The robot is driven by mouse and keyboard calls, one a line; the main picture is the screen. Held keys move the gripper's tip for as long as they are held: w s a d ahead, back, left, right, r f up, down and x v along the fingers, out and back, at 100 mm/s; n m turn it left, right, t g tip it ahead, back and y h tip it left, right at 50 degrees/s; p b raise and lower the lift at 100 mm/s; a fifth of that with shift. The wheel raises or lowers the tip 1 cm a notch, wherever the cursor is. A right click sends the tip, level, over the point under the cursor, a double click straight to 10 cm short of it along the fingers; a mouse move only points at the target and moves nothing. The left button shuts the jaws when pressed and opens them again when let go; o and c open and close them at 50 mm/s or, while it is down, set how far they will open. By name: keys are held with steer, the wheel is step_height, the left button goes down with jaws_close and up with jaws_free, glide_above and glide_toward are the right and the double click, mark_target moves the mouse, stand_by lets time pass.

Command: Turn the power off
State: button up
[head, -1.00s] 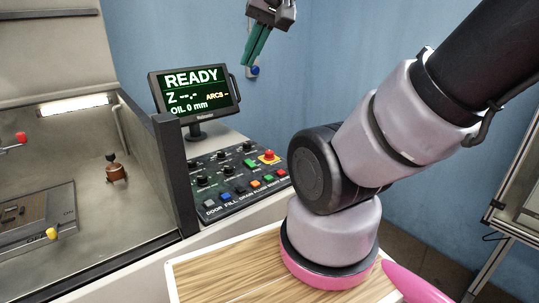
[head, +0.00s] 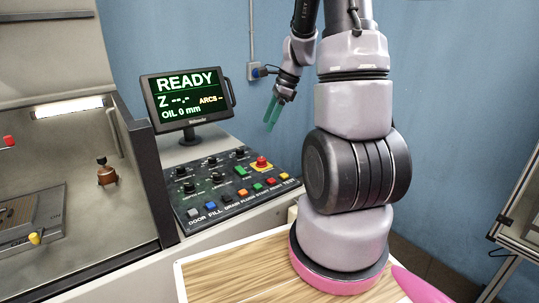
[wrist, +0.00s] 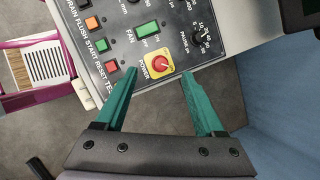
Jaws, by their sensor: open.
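The red power knob on its yellow plate (head: 262,163) sits at the right back of the black control panel (head: 214,212). In the wrist view the red power knob (wrist: 160,63), marked POWER, lies between and just beyond my green fingertips. My gripper (head: 271,116) is open and empty, pointing down above the panel's back right end. In the wrist view my gripper (wrist: 160,72) has its two fingers spread to either side of the yellow plate. I cannot tell the exact height left above the knob; no contact shows.
A green fan switch (wrist: 148,30) and a black dial (wrist: 200,36) are close to the power knob. A row of coloured buttons (head: 228,198) runs along the panel's front. The lit monitor (head: 188,98) reads READY and stands behind the panel. A wall socket (head: 256,72) is behind.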

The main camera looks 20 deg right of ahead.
steer(key=m, duration=0.2)
glide_toward(262, 159)
steer(key=x, duration=0.8)
steer(key=shift+w+f, duration=0.2)
steer(key=shift+f, duration=0.05)
jaws_close()
